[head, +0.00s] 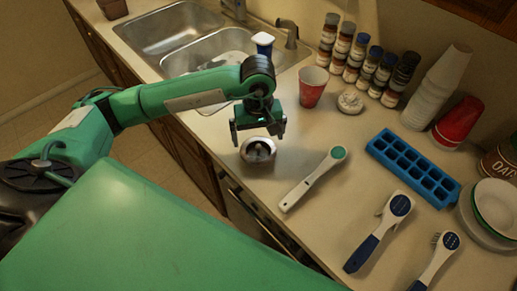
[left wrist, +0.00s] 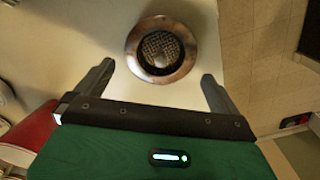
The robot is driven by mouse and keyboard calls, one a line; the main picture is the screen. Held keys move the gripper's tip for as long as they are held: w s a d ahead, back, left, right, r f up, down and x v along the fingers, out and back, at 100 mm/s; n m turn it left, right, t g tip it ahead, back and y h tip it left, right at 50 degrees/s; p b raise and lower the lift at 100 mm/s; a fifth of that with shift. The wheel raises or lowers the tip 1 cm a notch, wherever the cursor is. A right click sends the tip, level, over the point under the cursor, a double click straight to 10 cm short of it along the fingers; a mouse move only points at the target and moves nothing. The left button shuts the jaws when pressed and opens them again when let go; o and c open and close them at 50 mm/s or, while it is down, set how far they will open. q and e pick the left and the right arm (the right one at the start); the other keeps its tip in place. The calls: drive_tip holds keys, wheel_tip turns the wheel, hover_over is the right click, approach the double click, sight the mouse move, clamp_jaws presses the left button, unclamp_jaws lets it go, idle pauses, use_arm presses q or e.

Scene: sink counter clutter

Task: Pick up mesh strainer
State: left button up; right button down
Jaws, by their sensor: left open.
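The mesh strainer (head: 258,150) is a small round metal cup with a wide rim, lying on the counter near its front edge. In the left wrist view the mesh strainer (left wrist: 161,49) shows its round rim and dark mesh bowl, just beyond the fingertips and between their lines. My left gripper (head: 258,138) is above the strainer in the head view, pointing down, open and empty. In the left wrist view its two fingers (left wrist: 156,75) are spread wide, with nothing between them. My right gripper is not in view.
A red cup (head: 312,86) stands right of the gripper. A green-headed brush (head: 314,177) lies to the right of the strainer. A blue ice tray (head: 412,168), spice jars (head: 357,58) and a double sink (head: 205,45) are farther off. The counter's front edge is close to the strainer.

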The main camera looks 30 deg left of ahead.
sight(258, 146)
use_arm(q)
drive_tip(key=f, duration=0.1)
drive_tip(key=f+p, duration=0.1)
drive_tip(key=f, duration=0.1)
drive_tip(key=shift+s+d, duration=0.15)
drive_tip(key=shift+s, duration=0.1)
drive_tip(key=shift+f, duration=0.55)
drive_tip(key=c, duration=0.6)
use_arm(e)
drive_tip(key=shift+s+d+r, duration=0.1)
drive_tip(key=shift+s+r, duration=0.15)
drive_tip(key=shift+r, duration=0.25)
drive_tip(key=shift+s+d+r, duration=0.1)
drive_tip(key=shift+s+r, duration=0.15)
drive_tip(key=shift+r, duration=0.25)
use_arm(q)
drive_tip(key=shift+r, duration=0.15)
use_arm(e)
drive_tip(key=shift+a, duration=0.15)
use_arm(q)
drive_tip(key=shift+w+r, duration=0.1)
drive_tip(key=shift+r, duration=0.45)
drive_tip(key=shift+s+r+b, duration=0.2)
drive_tip(key=shift+r+b, duration=1.55)
drive_tip(key=shift+r, duration=7.5)
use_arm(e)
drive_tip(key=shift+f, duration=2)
